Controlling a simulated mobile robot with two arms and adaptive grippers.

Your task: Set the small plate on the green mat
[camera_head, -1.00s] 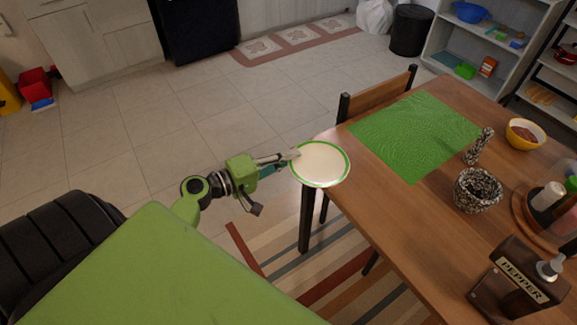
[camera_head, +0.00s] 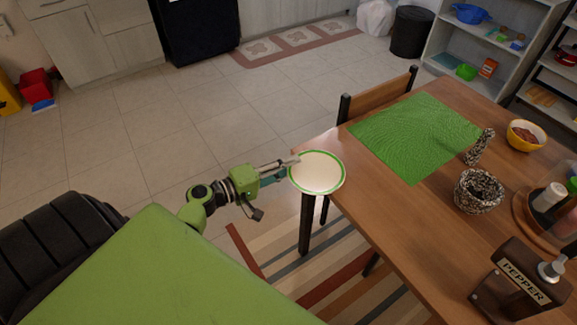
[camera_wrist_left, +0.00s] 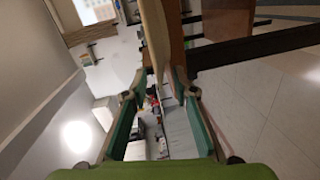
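The small plate (camera_head: 318,173) is cream with a green rim. In the head view it overlaps the table's near left corner. My left gripper (camera_head: 292,162) is shut on its left rim and holds it out from the arm. In the left wrist view, the plate (camera_wrist_left: 156,30) shows nearly edge-on at the fingertips (camera_wrist_left: 160,80). The green mat (camera_head: 417,135) lies flat on the table's far left part, to the right of and beyond the plate. Nothing stands on it. My right gripper is not in view.
The wooden table (camera_head: 400,215) has bare room between plate and mat. A speckled mortar (camera_head: 478,192), a pestle (camera_head: 480,148), a yellow bowl (camera_head: 524,136) and a pepper dispenser (camera_head: 520,280) stand right of the mat. A chair (camera_head: 375,97) stands behind the table's far left edge.

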